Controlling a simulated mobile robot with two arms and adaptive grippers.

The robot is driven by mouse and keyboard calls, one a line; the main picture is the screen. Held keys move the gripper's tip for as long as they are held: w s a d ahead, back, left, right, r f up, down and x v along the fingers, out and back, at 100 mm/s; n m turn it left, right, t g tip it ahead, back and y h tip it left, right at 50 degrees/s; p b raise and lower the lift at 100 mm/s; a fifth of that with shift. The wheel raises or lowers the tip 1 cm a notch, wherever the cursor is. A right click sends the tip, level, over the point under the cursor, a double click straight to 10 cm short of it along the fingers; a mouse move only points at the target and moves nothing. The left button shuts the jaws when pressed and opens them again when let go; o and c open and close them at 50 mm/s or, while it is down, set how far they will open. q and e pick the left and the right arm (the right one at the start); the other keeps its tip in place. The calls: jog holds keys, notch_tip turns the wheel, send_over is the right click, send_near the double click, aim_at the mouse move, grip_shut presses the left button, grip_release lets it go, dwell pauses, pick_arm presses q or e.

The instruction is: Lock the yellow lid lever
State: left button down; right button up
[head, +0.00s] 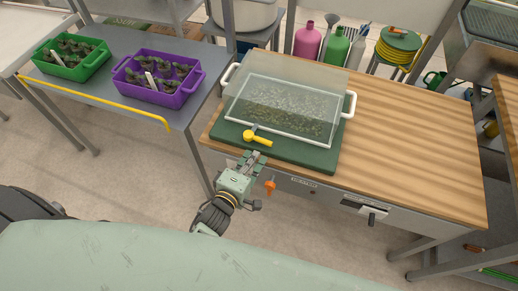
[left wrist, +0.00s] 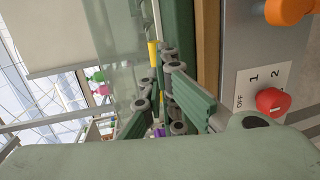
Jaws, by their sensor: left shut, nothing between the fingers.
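The yellow lid lever (head: 259,139) is at the front edge of a clear-lidded box (head: 286,105), with its round grey end to the left and its yellow handle pointing right. The box stands on a dark green base (head: 310,160) on the wooden bench. My left gripper (head: 254,156) is shut and empty, just in front of the lever and a little below it in the head view. I cannot tell whether it touches the lever. In the left wrist view a thin yellow strip (left wrist: 152,54) shows beside the fingertips (left wrist: 165,58). My right gripper is not in view.
An orange knob (head: 270,186) is on the bench front, close to my left gripper. A red knob (left wrist: 272,101) sits by an OFF-1-2 plate. The wooden bench top (head: 415,135) is clear on the right. Green (head: 70,70) and purple (head: 155,95) plant trays stand on the left table.

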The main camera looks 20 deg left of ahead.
aim_at(261, 148)
pick_arm(q)
jog(key=shift+x, duration=2)
jog(key=shift+w+d, duration=0.2)
jog(key=shift+w, duration=0.4)
jog(key=shift+r, duration=0.25)
